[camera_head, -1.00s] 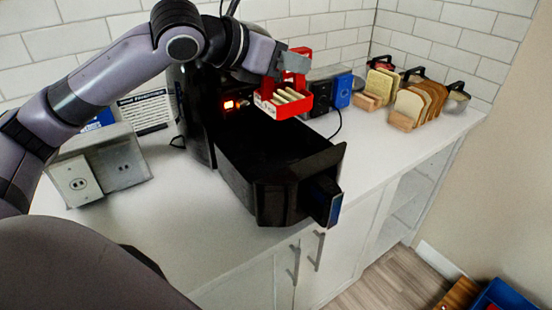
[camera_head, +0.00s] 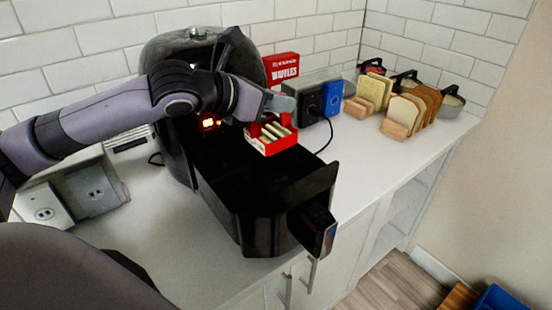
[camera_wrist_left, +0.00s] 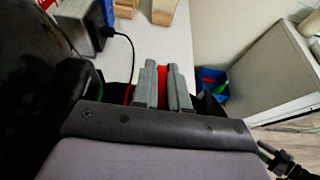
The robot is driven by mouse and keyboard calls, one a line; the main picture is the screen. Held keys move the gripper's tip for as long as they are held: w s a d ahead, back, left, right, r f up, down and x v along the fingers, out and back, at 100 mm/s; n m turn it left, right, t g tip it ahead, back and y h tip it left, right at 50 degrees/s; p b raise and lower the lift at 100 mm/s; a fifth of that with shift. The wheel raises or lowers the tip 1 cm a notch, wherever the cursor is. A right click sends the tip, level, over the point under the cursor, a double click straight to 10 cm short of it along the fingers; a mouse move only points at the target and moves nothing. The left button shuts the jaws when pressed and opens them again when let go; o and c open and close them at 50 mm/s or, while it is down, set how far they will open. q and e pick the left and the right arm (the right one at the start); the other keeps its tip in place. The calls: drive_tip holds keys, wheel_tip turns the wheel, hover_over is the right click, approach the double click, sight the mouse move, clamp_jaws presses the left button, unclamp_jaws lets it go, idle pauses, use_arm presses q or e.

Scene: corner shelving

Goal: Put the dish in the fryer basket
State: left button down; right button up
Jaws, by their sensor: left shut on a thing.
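A red dish (camera_head: 272,147) with several pale sticks in it is in the head view, at the rear right part of the black fryer basket (camera_head: 268,215). The basket is pulled out of the air fryer (camera_head: 180,55). My left gripper (camera_head: 282,104) is shut on the red dish; in the wrist view a red strip (camera_wrist_left: 163,85) shows between its two grey fingers. I cannot tell whether the dish touches the basket or hangs above it. The gripper partly hides the dish's back. My right gripper is not in view.
Behind the dish stand a red waffles box (camera_head: 283,69) and a toaster (camera_head: 310,98) with a blue panel and a cord. Bread slices in wooden racks (camera_head: 397,126) are at the right. A grey outlet box (camera_head: 92,192) is at the left. The counter right of the basket is clear.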

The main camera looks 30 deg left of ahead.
use_arm(q)
wheel_tip(320, 180, down, 12)
drive_tip(key=shift+f, duration=0.15)
idle(0.5)
drive_tip(key=shift+f, duration=0.1)
drive_tip(key=c, duration=1.1)
unclamp_jaws()
drive_tip(key=shift+f, duration=0.15)
drive_tip(key=shift+c, duration=0.2)
drive_tip(key=shift+r, duration=0.2)
drive_tip(key=b+v, duration=0.5)
drive_tip(key=v, duration=0.7)
